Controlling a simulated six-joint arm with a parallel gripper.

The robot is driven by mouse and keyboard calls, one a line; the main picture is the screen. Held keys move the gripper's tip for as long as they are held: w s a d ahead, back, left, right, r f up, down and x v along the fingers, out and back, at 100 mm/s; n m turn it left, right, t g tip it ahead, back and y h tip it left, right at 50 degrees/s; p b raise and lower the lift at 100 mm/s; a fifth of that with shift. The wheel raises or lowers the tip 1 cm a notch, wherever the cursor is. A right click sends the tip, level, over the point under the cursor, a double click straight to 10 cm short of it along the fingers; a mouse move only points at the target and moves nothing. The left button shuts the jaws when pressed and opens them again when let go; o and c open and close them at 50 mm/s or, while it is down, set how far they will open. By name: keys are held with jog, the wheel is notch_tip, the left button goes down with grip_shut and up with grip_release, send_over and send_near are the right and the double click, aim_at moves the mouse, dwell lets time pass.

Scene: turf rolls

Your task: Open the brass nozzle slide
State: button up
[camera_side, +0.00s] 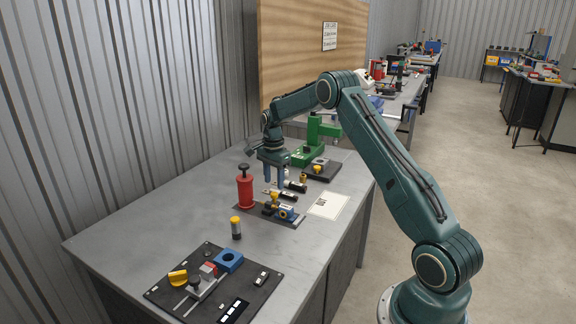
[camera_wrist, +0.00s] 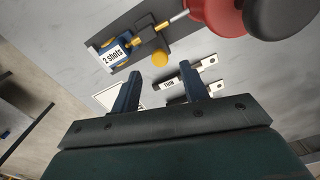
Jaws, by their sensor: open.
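My gripper (camera_side: 274,182) is open and empty, its two blue fingers pointing down above the bench behind the dark fixture board (camera_side: 250,214). In the wrist view its fingertips (camera_wrist: 160,70) stand wide apart. Beyond them is a blue block (camera_wrist: 112,53) labelled "2 shots", with brass fittings (camera_wrist: 138,41) and a yellow knob (camera_wrist: 160,57). A dark piece labelled "THIN" (camera_wrist: 169,84) with pale ends shows between the fingers. I cannot tell which brass part is the nozzle slide or how far open it is. The blue block also shows in the side view (camera_side: 286,212).
A red cylinder with a black knob (camera_side: 245,190) stands left of my gripper. A green press (camera_side: 313,145) stands behind. A yellow-topped cylinder (camera_side: 236,228) and a black board (camera_side: 159,290) with several fixtures are nearer. A white sheet (camera_side: 328,205) lies at right.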

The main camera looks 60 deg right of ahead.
aim_at(274, 193)
jog(key=shift+f, duration=2.3)
grip_shut()
